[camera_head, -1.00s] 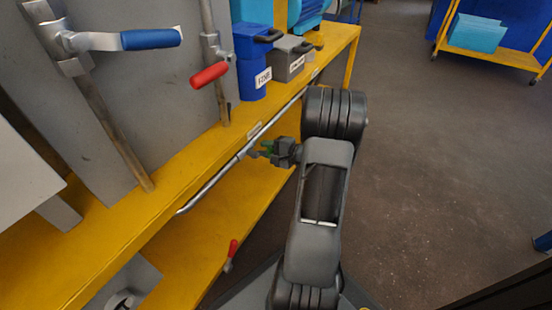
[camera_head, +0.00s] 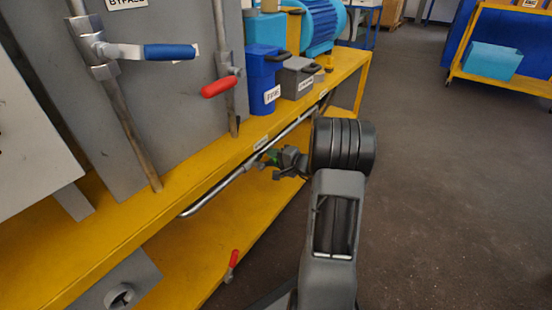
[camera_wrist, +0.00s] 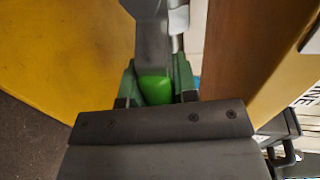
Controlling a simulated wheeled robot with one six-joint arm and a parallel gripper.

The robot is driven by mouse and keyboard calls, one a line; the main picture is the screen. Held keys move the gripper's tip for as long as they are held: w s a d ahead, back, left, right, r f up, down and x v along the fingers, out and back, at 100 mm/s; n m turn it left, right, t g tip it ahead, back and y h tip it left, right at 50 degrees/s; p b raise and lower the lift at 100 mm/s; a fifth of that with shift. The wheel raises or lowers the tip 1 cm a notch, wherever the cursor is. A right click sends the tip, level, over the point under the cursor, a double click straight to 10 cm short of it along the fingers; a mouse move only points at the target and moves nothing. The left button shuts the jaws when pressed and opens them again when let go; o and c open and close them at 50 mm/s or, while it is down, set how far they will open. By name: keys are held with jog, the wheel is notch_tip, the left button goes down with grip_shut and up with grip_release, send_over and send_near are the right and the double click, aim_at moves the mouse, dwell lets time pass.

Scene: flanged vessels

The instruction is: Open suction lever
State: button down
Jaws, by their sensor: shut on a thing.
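My gripper (camera_head: 272,157) is at the front edge of the yellow bench, by the silver pipe (camera_head: 215,193). In the wrist view its dark green fingers (camera_wrist: 156,84) are closed around a lever with a bright green grip (camera_wrist: 155,91). The lever's grey arm (camera_wrist: 150,35) extends away from the fingers, toward the top of the picture. In the head view the green grip is small and mostly hidden by the fingers. No readable label shows it to be the suction lever.
A blue-handled lever (camera_head: 169,52) under a BYPASS label and a red-handled lever (camera_head: 219,87) are above the bench (camera_head: 160,205). Another red handle (camera_head: 233,259) is lower down. Blue (camera_head: 265,75) and grey (camera_head: 297,82) boxes stand behind my gripper. Open floor (camera_head: 440,180) lies right.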

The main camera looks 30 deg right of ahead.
jog(key=shift+w+a, duration=0.1)
jog(key=shift+a, duration=0.2)
jog(key=c, duration=1.3)
grip_release()
jog(key=shift+c, duration=0.2)
jog(key=shift+o, duration=0.9)
jog(key=shift+a, duration=0.2)
jog(key=shift+o, duration=1.4)
jog(key=shift+d, duration=0.4)
jog(key=shift+s+d+r, duration=0.15)
jog(key=shift+s, duration=0.15)
jog(key=p+v, duration=0.4)
jog(key=v, duration=0.9)
jog(key=shift+s, duration=0.1)
